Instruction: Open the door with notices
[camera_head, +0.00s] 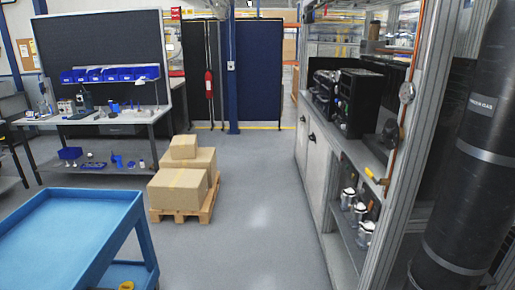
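I see no door with notices on it that I can make out. White cabinet doors (315,160) with small dark handles are along the right, under a bench; they look closed and no notices show on them. Dark blue panels (259,72) stand at the back, also without visible notices. Neither my left nor my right gripper is in the head view.
A blue cart (62,232) stands at the front left. Cardboard boxes (180,190) sit on a wooden pallet (211,203). A workbench (92,117) is at the left. A dark gas cylinder (478,150) stands at right. The grey floor (262,200) between is free.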

